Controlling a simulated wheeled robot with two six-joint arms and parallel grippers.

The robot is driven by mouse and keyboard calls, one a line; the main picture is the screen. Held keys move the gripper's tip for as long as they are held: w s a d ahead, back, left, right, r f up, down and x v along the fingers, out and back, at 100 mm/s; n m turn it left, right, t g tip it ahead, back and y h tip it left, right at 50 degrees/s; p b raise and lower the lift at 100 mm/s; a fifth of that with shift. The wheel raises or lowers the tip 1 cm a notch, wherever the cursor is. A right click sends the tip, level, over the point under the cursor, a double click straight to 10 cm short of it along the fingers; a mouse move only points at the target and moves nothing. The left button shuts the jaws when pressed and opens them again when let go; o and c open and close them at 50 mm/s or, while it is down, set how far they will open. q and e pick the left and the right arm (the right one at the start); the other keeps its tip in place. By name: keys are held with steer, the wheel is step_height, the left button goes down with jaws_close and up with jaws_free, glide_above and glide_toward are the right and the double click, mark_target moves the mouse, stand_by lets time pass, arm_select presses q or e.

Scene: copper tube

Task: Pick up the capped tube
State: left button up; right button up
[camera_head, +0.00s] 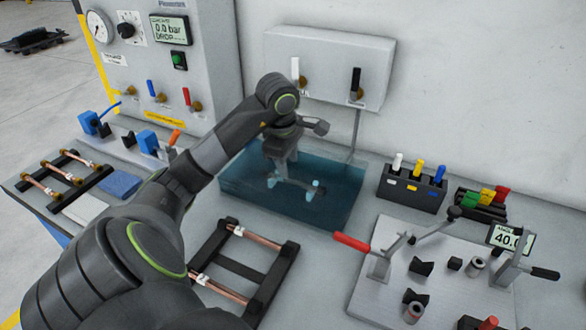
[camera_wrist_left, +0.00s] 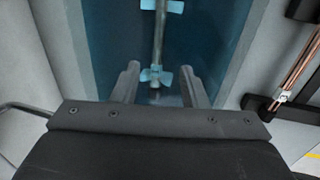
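A grey-looking tube (camera_wrist_left: 158,42) lies in the blue water tank (camera_head: 340,212), resting in pale blue holders (camera_wrist_left: 152,76). It also shows dimly through the water in the head view (camera_head: 293,184). Whether its ends carry caps is not clear. My left gripper (camera_wrist_left: 160,82) is over the tank, pointing down, with its two fingers apart on either side of the near part of the tube. In the head view the left gripper (camera_head: 282,165) reaches down at the tube. I cannot tell whether the fingers are level with it. My right gripper is not in view.
A dark rack (camera_head: 282,268) with copper tubes (camera_head: 258,238) stands in front of the tank; another rack (camera_head: 92,180) stands left. A clamp plate (camera_head: 430,280) with levers is at right. A valve box (camera_head: 330,60) hangs on the wall behind the tank.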

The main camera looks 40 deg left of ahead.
mark_target(291, 179)
arm_select(q)
steer(key=shift+w+f+b, duration=0.15)
steer(key=shift+f+b, duration=0.2)
steer(key=shift+f, duration=0.35)
steer(key=shift+f, duration=0.1)
steer(key=b+x, duration=0.5)
steer(key=shift+w+a, duration=0.1)
steer(key=shift+a, duration=0.05)
steer(key=shift+c, duration=0.2)
jaws_close()
